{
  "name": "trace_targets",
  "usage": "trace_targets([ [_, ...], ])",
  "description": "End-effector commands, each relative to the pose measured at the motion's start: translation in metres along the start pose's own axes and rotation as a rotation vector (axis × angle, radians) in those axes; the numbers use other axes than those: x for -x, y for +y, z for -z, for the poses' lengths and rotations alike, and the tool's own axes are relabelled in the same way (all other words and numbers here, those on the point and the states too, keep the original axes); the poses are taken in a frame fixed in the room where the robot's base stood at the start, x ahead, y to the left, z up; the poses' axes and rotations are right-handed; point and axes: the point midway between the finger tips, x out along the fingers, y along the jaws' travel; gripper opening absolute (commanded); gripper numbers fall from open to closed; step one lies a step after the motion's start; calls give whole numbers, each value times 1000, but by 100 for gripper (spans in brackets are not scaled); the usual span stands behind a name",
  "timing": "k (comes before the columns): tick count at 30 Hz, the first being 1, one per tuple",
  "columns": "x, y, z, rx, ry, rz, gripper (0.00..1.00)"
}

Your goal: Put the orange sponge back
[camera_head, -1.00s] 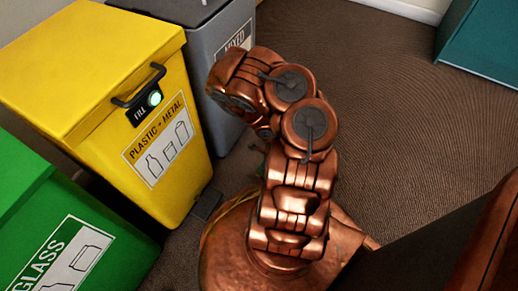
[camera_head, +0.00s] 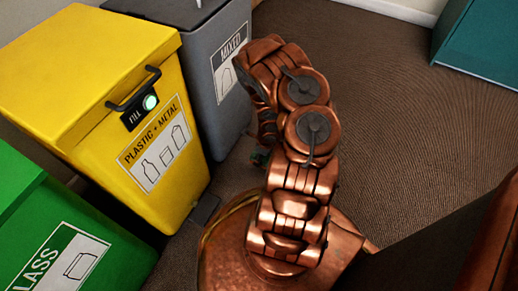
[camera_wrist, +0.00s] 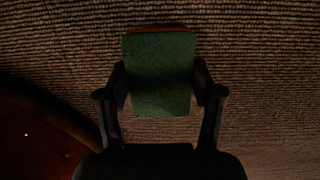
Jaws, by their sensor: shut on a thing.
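In the wrist view, my gripper (camera_wrist: 161,88) is shut on a block-shaped sponge (camera_wrist: 158,65). Its broad face toward the camera is dark green, and a thin orange-brown strip shows along its far edge. The two fingers press on its left and right sides. The sponge is held over brown ribbed carpet. In the head view, my copper arm hides most of the gripper; a small dark green bit (camera_head: 260,158) shows at the arm's left side, and I cannot tell if it is the sponge.
A yellow plastic and metal bin (camera_head: 100,80) with a lit button stands left, its lid shut. A grey mixed bin (camera_head: 212,110) is behind it and a green glass bin (camera_head: 50,225) in front. A teal cabinet (camera_head: 485,45) is at far right. Carpet (camera_head: 400,130) between is clear.

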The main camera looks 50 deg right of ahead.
Motion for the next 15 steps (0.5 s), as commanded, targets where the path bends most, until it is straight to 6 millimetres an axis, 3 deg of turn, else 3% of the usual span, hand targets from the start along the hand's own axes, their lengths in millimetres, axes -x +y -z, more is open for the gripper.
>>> trace_targets([
  [15,-6,-31,-22,0,-4,2,38],
])
